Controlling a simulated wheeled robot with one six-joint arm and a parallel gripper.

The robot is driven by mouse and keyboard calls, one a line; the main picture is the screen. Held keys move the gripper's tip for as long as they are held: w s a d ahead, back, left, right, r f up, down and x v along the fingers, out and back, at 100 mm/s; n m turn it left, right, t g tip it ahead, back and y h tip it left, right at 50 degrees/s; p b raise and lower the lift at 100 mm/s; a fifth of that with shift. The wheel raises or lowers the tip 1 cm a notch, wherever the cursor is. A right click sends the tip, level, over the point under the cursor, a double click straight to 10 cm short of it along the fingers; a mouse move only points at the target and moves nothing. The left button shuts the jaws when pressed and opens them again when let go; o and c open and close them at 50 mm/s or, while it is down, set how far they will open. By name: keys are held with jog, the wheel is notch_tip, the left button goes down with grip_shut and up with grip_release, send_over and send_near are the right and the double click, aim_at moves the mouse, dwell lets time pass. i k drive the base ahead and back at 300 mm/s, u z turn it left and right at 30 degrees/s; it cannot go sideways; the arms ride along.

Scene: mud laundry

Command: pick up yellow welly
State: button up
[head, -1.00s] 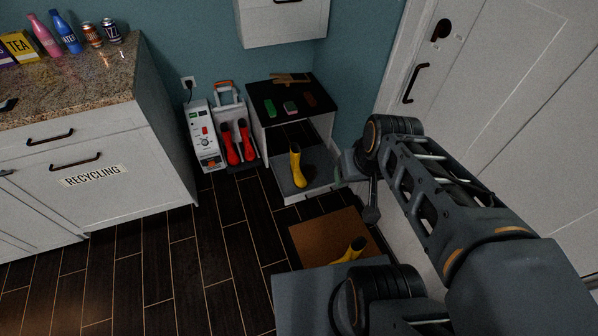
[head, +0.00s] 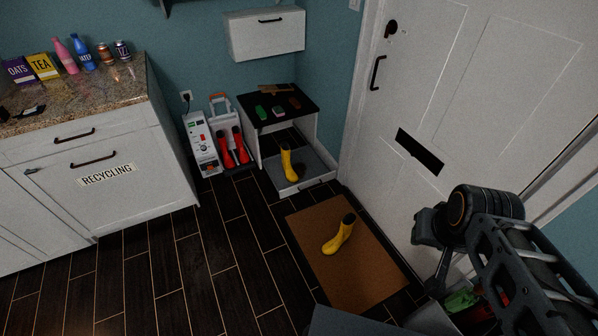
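A second yellow welly (head: 288,163) stands on the grey tray (head: 268,182) at the bottom of the small cabinet. My gripper (head: 432,258) is at the right, in front of the door, apart from both wellies. It is seen side-on and dark, so its finger opening is unclear. I see nothing yellow in it.
A pair of red wellies (head: 233,150) stands by a white machine (head: 201,145). Green and red items lie in a container (head: 462,300) under my arm. The recycling counter (head: 150,160) is at the left. The dark floor (head: 170,265) between is clear.

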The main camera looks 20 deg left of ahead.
aim_at(292, 177)
jog(key=u, duration=0.7)
jog(key=i, duration=0.7)
jog(key=u, duration=1.1)
jog(key=i, duration=1.1)
jog(key=z, duration=0.35)
jog(key=i, duration=1.15)
jog(key=z, duration=1.05)
jog(key=i, duration=0.25)
jog(key=z, duration=0.15)
